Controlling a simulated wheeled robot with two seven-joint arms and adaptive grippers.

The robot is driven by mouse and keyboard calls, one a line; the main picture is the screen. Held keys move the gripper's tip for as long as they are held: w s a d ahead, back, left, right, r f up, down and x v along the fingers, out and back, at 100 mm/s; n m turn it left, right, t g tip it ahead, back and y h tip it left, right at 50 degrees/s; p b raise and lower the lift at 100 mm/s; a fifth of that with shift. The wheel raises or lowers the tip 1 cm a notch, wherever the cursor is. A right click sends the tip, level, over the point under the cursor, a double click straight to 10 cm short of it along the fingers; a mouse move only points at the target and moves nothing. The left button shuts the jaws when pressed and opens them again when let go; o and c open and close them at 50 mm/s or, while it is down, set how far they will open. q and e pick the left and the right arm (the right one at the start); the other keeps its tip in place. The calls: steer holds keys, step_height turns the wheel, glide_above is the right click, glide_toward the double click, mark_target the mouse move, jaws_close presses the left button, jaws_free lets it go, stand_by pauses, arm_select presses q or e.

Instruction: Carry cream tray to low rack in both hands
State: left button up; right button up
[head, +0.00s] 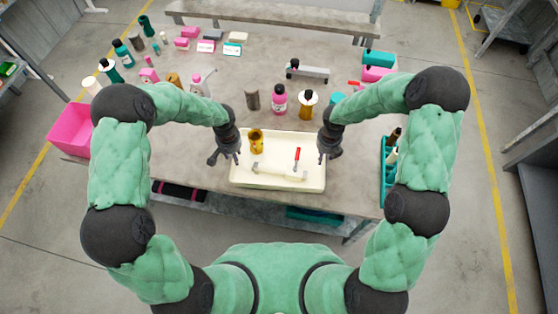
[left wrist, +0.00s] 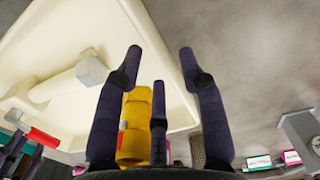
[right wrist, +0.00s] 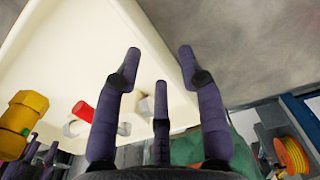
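The cream tray (head: 278,189) lies at the near edge of the grey workbench. I cannot tell which rack is the low one.
Bottles, cans and small boxes stand across the workbench (head: 170,50) beyond the tray. A teal crate (head: 387,185) is close on the right, a pink bin (head: 70,130) at the left. A grey shelf unit (head: 535,150) stands far right, a long low bench (head: 280,22) behind. Floor shows on both sides.

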arm_select(q)
steer(key=shift+f, duration=1.3)
arm_select(e)
steer(key=shift+f, duration=1.35)
arm_select(q)
jaws_close()
arm_select(e)
jaws_close()
